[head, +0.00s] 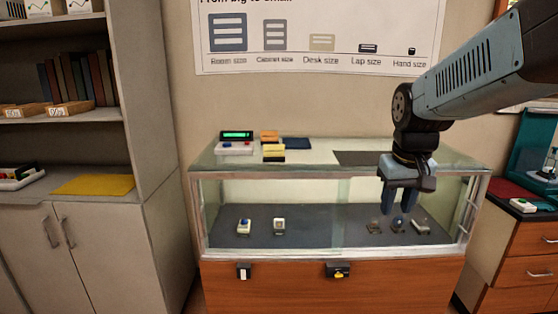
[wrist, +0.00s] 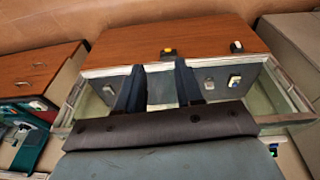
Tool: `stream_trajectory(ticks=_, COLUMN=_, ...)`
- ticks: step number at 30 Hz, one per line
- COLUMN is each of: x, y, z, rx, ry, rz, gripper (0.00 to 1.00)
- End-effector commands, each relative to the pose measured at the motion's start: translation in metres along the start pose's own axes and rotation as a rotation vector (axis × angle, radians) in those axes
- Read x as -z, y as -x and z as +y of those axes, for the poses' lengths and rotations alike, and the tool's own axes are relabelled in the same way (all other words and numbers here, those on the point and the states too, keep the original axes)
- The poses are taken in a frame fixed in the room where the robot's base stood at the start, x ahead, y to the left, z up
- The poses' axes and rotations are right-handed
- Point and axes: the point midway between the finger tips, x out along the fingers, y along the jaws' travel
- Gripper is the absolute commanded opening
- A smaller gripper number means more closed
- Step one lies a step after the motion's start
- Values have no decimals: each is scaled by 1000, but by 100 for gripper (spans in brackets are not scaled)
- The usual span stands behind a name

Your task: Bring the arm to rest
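My arm reaches in from the upper right of the head view, raised and bent. My gripper (head: 399,208) hangs from it, fingers pointing down, over the right part of the glass display case (head: 330,254) as seen from the head. Its distance from the glass is hard to tell. The two dark blue fingers stand apart with nothing held between them. In the wrist view, my gripper (wrist: 159,68) also shows spread fingers, with the case beyond them, seen upside down.
A green-lit device (head: 236,142) and a dark mat (head: 357,158) lie on top. A shelf unit (head: 155,130) stands left, a wooden drawer cabinet (head: 527,240) right. A poster (head: 315,35) hangs behind.

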Motion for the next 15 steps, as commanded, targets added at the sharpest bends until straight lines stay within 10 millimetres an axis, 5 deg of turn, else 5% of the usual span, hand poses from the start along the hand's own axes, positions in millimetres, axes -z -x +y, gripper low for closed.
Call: stream_trajectory(ticks=15, x=-77, y=44, z=-13, rx=18, ry=-48, rz=251, gripper=36)
